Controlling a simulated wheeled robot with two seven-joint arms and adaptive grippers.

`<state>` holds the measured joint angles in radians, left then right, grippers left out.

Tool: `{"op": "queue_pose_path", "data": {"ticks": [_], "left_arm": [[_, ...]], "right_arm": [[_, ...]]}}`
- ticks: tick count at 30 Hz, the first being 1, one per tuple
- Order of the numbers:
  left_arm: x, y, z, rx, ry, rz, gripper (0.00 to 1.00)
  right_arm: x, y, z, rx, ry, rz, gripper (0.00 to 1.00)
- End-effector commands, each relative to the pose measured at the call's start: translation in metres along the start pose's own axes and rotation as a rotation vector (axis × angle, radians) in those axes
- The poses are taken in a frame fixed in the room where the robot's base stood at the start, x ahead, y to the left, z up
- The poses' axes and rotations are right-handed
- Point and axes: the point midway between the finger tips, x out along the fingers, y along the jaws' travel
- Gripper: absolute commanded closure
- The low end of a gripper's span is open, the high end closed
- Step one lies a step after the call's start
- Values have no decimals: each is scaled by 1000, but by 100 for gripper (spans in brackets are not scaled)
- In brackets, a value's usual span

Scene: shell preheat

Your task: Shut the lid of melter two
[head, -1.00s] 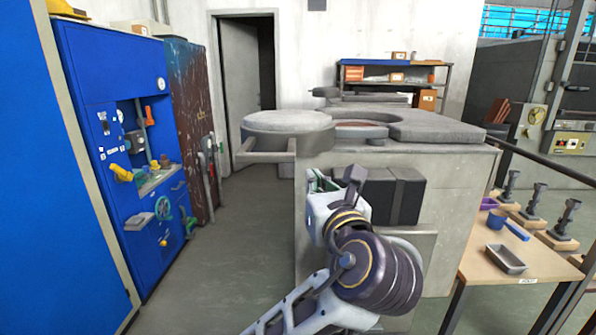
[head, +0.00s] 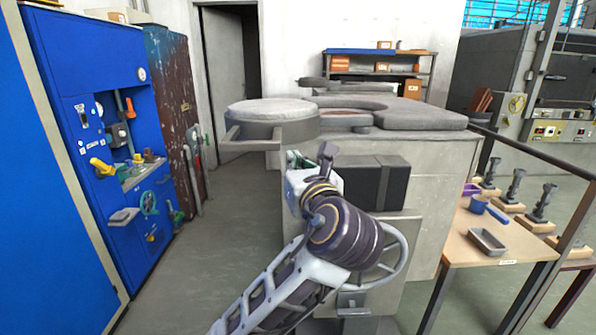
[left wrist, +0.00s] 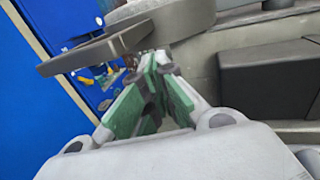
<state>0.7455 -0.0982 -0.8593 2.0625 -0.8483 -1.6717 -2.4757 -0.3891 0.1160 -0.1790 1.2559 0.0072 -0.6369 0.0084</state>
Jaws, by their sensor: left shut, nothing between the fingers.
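The melter is a grey block (head: 440,160) with a thick slab top. Its round grey lid (head: 270,109) is swung out to the left, beside the block, leaving the round opening (head: 346,118) with a reddish rim uncovered. A flat bar handle (head: 230,142) sticks out from the lid's left side. My left gripper (head: 293,160) is shut and empty, below the lid and right of the handle. In the left wrist view, the green-padded fingers (left wrist: 156,72) point towards the underside of the lid (left wrist: 165,28), with the handle (left wrist: 95,52) at upper left. My right gripper is out of view.
A second similar melter top (head: 325,88) shows behind. A dark box (head: 390,185) juts from the block's front beside my left gripper. Blue cabinets line the left; the floor between is clear.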

Motion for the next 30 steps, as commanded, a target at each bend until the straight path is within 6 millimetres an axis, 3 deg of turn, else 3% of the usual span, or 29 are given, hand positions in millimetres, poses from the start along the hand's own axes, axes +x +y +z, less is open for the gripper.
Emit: {"op": "queue_pose_path", "data": {"ticks": [18, 30], "left_arm": [[81, 0, -1, 0, 2, 1, 100], [101, 0, 0, 0, 0, 0, 100]], "right_arm": [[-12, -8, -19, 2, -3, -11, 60], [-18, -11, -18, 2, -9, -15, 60]]}}
